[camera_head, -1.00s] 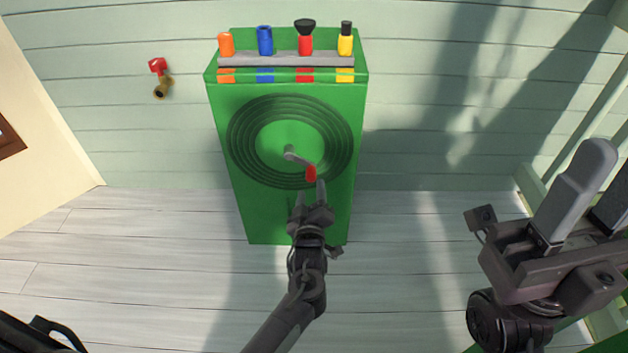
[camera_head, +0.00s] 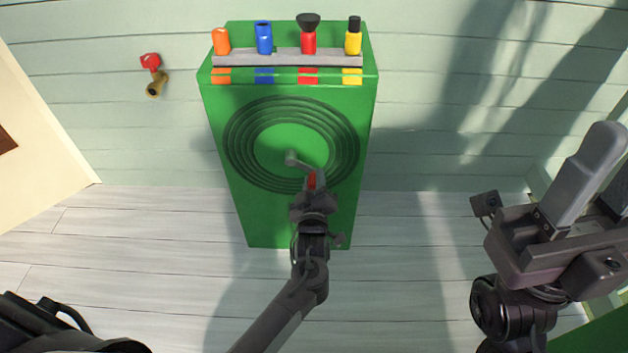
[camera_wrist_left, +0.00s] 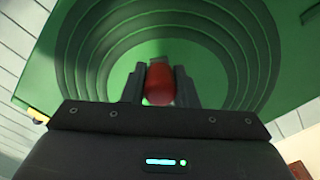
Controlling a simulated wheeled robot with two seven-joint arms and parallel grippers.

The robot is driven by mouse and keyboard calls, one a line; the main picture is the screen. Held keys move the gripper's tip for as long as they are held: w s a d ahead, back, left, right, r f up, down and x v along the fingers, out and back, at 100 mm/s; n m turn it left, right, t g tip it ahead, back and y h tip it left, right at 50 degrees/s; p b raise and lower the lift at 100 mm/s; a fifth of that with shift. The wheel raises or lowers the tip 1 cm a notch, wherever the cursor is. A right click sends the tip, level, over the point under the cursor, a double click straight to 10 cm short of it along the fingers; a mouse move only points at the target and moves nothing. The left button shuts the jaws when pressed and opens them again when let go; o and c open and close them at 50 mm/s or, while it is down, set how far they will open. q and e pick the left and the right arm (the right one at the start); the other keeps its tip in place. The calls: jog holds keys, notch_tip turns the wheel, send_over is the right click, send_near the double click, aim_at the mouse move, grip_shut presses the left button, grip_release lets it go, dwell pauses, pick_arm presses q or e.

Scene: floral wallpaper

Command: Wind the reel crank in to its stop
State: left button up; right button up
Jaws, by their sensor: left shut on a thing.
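The hose reel shows as dark green coiled rings (camera_head: 240,150) on the front of a green cabinet (camera_head: 345,215). A grey crank arm (camera_head: 296,160) runs from the reel's centre down and to the right to a red handle (camera_head: 311,181). My left gripper (camera_head: 313,184) is shut on the red handle. In the left wrist view the red handle (camera_wrist_left: 159,84) sits between the two dark fingers, with the rings behind it. The fingers hide part of the handle. My right gripper (camera_head: 604,180) is at the right edge, away from the reel, its two grey fingers apart and nothing seen between them.
A grey rack (camera_head: 287,58) on the cabinet holds an orange nozzle (camera_head: 221,41), a blue one (camera_head: 264,38), a red one with a black top (camera_head: 308,40) and a yellow one (camera_head: 353,40). A brass tap with a red handle (camera_head: 154,80) is on the wall at left.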

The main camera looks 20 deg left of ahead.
pick_arm(q)
grip_shut()
jog(key=shift+a+f+m, duration=0.1)
jog(key=shift+m, duration=0.2)
